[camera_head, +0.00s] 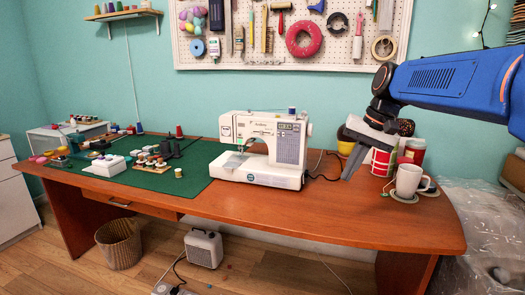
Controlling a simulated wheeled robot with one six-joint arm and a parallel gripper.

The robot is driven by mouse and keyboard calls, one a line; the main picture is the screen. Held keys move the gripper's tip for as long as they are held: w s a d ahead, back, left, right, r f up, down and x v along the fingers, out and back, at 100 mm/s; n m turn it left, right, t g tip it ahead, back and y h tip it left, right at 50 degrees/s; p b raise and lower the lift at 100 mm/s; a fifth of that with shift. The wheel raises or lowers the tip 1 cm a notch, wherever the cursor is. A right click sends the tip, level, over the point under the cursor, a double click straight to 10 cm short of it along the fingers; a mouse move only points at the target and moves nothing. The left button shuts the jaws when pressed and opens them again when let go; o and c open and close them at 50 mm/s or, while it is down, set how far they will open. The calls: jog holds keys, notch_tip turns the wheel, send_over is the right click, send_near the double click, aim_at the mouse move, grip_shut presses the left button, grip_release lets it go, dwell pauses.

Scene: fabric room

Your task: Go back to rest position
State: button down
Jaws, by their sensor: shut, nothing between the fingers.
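My gripper (348,175) hangs at the end of my blue arm at the right of the head view. Its grey fingers point down and a little left, over the right part of the wooden table (390,228). They are shut with nothing between them. The fingers are between the white sewing machine (262,150) and a red and white can (381,162). I cannot tell whether the tips touch the tabletop. My gripper partly hides the things behind it.
A white mug (408,180) stands on a coaster near the can, with a dark red container (413,151) behind. A green mat (195,178) holds spools and small boxes. The front right tabletop is clear. A pegboard (350,50) hangs behind. A basket (119,245) stands below.

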jog(key=s+d+f+n+t+h, duration=0.1)
jog(key=s+f, duration=0.5)
jog(key=s, duration=0.3)
jog(key=s+d+f+n+t+h, duration=0.1)
jog(key=s+d+f, duration=0.1)
jog(key=s+f, duration=0.4)
jog(key=s+d+f+n+t+h, duration=0.1)
jog(key=s+f, duration=0.4)
jog(key=s, duration=0.7)
jog(key=shift+s+d+f, duration=0.35)
jog(key=shift+d+f, duration=0.05)
jog(key=shift+d, duration=0.1)
